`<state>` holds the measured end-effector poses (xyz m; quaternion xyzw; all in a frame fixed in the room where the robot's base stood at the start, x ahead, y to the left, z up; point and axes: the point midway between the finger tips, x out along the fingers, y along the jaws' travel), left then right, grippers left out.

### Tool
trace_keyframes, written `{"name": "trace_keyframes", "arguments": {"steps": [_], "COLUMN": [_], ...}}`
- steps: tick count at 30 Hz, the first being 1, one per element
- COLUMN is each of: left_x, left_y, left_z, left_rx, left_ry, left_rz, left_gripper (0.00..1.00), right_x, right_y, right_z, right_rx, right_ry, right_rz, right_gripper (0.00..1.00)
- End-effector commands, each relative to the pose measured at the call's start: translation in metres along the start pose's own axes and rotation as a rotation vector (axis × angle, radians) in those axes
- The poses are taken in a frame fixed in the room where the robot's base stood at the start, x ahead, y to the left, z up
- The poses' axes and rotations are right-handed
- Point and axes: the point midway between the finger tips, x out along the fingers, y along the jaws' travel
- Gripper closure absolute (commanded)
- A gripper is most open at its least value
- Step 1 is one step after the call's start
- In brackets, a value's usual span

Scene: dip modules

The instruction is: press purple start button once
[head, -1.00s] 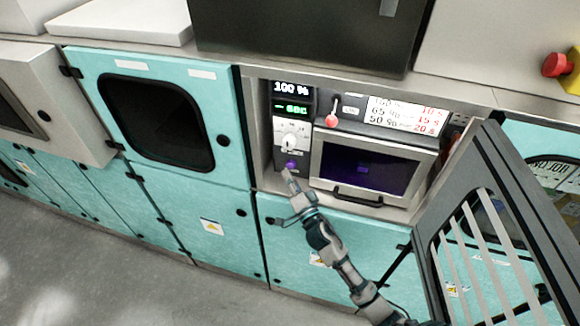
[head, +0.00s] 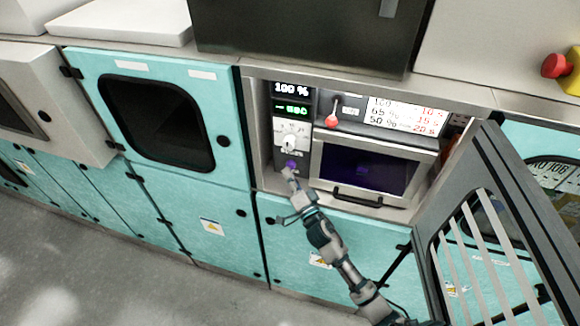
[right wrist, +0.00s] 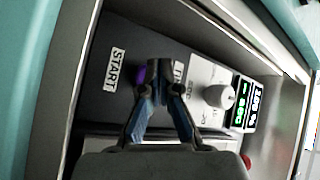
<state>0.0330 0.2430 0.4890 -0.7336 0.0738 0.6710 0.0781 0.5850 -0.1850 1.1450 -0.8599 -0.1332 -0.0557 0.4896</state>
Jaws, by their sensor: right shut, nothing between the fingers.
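The purple start button (head: 291,164) sits low on the dark control panel, below the white dial (head: 289,140). In the right wrist view the button (right wrist: 141,75) shows beside the START label (right wrist: 115,69), partly hidden behind my fingers. My right gripper (head: 288,173) is shut and empty, its tips just below the button in the head view. In the right wrist view the closed fingertips (right wrist: 160,64) overlap the button's edge; I cannot tell whether they touch it. My left gripper is not in view.
Right of the panel is a closed oven-like door with a dark window (head: 365,170) and a handle (head: 357,197). A red-knobbed lever (head: 332,121) stands above it. An open barred door (head: 480,230) stands at the right. A red emergency button (head: 556,65) is far right.

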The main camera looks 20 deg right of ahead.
Motion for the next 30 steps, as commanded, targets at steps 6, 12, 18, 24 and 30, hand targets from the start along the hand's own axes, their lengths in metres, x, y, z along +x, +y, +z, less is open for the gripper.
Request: {"name": "trace_keyframes", "arguments": {"steps": [6,12,18,24,30], "left_x": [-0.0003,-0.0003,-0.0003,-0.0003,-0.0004], "left_y": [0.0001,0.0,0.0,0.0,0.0], "left_z": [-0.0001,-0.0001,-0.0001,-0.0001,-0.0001], "left_rx": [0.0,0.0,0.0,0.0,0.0], "left_ry": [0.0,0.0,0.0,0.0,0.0], "left_rz": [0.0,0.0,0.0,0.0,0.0], "left_gripper": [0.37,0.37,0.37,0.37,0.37], "right_x": [0.0008,0.001,0.0025,0.0041,0.006], "right_y": [0.0004,0.0007,0.002,0.0034,0.0044], "right_z": [-0.0009,-0.0011,-0.0022,-0.0033,-0.0047], "right_rx": [-0.001,-0.001,-0.002,-0.001,-0.001], "right_ry": [0.001,0.001,0.001,0.0,0.001], "right_rz": [0.0,0.0,0.001,0.002,0.001], "right_gripper": [1.0,1.0,1.0,1.0,1.0]}}
